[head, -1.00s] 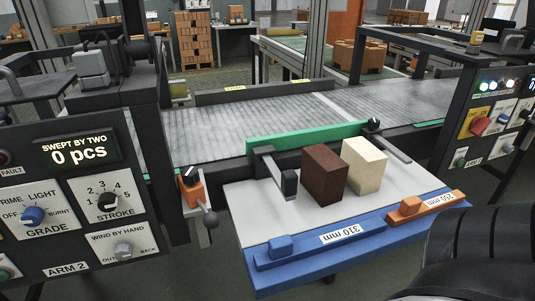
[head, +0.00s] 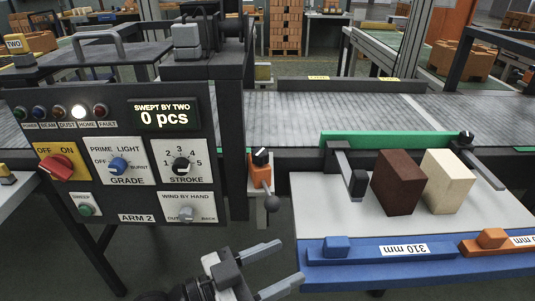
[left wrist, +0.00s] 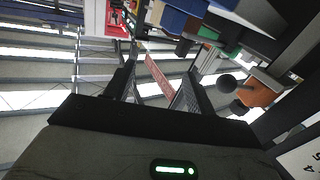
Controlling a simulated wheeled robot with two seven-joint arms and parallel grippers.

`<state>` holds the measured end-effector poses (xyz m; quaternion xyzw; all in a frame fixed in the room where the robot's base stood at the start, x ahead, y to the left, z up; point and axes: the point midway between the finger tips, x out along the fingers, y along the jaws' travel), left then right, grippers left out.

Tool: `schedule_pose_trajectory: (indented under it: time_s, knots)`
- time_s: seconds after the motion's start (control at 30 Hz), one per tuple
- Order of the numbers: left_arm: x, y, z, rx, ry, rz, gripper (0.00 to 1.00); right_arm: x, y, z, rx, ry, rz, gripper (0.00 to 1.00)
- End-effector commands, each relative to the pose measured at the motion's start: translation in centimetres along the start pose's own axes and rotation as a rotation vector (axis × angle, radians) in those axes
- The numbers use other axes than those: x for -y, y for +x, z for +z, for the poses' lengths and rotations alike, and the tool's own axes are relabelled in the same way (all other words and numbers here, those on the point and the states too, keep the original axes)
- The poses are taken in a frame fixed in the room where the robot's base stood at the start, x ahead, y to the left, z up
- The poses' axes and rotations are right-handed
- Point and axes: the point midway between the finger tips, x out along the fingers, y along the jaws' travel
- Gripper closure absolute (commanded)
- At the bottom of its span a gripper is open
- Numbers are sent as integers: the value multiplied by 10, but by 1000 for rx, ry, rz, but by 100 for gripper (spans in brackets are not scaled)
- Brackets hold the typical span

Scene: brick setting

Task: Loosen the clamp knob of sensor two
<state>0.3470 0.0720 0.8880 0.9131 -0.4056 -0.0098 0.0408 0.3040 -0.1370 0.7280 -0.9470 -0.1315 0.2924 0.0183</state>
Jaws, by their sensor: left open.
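An orange block (head: 260,174) with a black, white-marked knob (head: 261,156) on top stands between the control panel and the plate table. A dark ball-ended handle (head: 271,203) sticks out from its front. No label shows on this block, so I cannot tell if it is sensor two. In the left wrist view the ball (left wrist: 227,83) and orange block (left wrist: 258,91) lie right of the fingers. My left gripper (head: 291,261) is open and empty, below the ball and apart from it. A small "TWO" tag (head: 14,43) shows at the far left. My right gripper is out of view.
The ARM 2 panel (head: 113,160) with its switches stands left of the orange block. The table with a blue front edge (head: 400,268) is on the right and carries a dark brick (head: 399,181) and a cream brick (head: 449,181). A conveyor (head: 330,115) runs behind.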

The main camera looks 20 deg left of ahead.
Motion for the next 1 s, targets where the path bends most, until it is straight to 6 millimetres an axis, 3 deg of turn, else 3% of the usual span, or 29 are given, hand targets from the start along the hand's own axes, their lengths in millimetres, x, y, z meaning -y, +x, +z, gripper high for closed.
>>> schedule_pose_trajectory:
  time_s: [0.13, 0.4, 0.53, 0.67, 1.0]
  knots:
    - [35, -19, -35, -37, 38, 17, 45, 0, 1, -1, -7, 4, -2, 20]
    - [126, -67, -72, -7, 77, -254, 45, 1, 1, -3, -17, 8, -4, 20]
    - [144, -77, -79, -1, 86, -322, 45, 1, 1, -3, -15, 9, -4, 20]
    - [150, -69, -81, -3, 85, -335, 45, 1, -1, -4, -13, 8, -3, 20]
    - [171, -2, -84, -5, 82, -328, 45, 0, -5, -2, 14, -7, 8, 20]
